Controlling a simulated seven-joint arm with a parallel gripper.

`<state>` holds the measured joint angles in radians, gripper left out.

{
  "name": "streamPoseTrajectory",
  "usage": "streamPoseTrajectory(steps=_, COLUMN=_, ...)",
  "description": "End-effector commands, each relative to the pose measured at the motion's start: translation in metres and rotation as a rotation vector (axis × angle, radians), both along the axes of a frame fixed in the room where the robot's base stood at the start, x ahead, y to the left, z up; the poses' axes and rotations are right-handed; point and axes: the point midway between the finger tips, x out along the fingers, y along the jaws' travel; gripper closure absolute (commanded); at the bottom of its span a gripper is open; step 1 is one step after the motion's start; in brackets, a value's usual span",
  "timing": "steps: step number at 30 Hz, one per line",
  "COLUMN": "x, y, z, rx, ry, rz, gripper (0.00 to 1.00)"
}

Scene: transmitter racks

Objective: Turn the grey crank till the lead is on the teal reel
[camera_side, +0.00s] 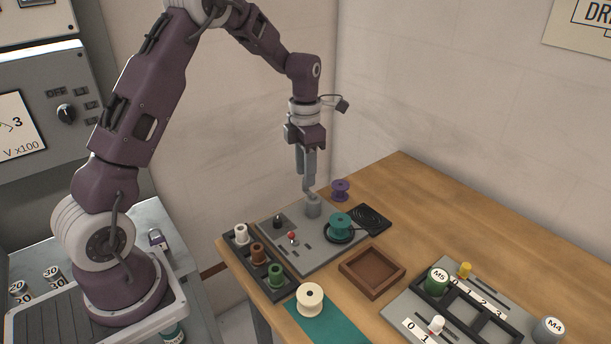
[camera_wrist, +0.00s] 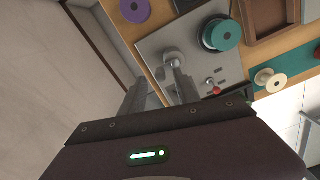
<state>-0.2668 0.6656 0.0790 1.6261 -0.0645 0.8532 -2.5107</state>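The grey crank (camera_side: 313,207) stands at the back corner of a grey panel. In the wrist view its round grey top (camera_wrist: 173,57) is just beyond my fingertips. My gripper (camera_side: 308,187) points down right above the crank, its tips at or near the crank's upper part; contact is unclear. In the wrist view the two fingers (camera_wrist: 162,80) stand apart, with nothing clearly held between them. The teal reel (camera_side: 341,224) sits on a dark round base on the panel, and also shows in the wrist view (camera_wrist: 221,34). The dark lead (camera_side: 368,216) lies coiled on a black pad beside the reel.
A red-tipped lever (camera_side: 292,237) and a black knob (camera_side: 278,221) are on the panel. A purple reel (camera_side: 341,188) stands behind it. A rack of small spools (camera_side: 258,254), a cream reel (camera_side: 310,298) and a brown tray (camera_side: 372,253) are in front. The back right table is clear.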

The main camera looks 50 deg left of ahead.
Motion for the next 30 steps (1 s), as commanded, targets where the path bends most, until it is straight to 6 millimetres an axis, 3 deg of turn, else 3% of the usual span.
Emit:
streamPoseTrajectory(steps=4, x=0.000, y=0.000, z=-0.016, rx=0.001, ry=0.000, rz=-0.001, gripper=0.62)
streamPoseTrajectory(steps=12, x=0.000, y=0.000, z=-0.018, rx=0.000, ry=-0.002, rz=-0.003, gripper=0.64)
streamPoseTrajectory(steps=18, x=0.000, y=0.000, z=-0.018, rx=0.000, ry=-0.002, rz=-0.003, gripper=1.00)
streamPoseTrajectory(steps=30, x=0.002, y=0.000, z=-0.018, rx=0.001, ry=-0.002, rz=-0.046, gripper=1.00)
